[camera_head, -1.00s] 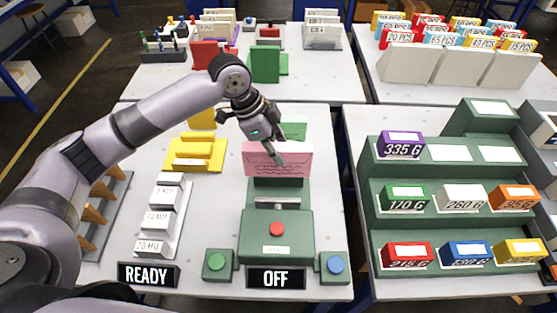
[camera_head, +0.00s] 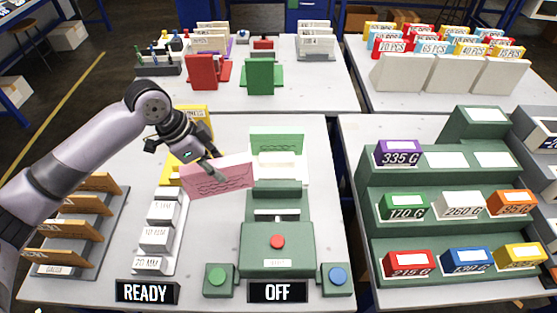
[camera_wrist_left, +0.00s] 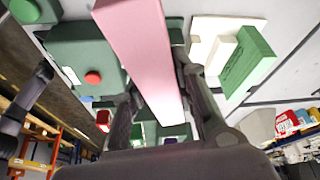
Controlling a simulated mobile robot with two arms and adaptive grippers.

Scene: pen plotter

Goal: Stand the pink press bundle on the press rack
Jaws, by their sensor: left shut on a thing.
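The pink press bundle (camera_head: 218,178) is a flat pink block with faint marks on its face. My left gripper (camera_head: 212,166) is shut on its upper edge and holds it, slightly tilted, above the table left of the green press (camera_head: 277,242). In the left wrist view the bundle (camera_wrist_left: 145,45) runs between the two fingers (camera_wrist_left: 163,105). A green block (camera_head: 277,141) stands in a white holder (camera_head: 280,166) behind the press. A yellow stepped stand (camera_head: 193,116) is partly hidden behind my arm and the bundle. Which stand is the press rack cannot be told. My right gripper is not in view.
Wooden slotted racks (camera_head: 70,232) and a white stepped rack (camera_head: 158,238) stand at the left. Signs (camera_head: 147,292) read READY and OFF. Green (camera_head: 218,277) and blue (camera_head: 336,277) buttons flank the press. A green shelf of weights (camera_head: 450,215) stands right, across a gap.

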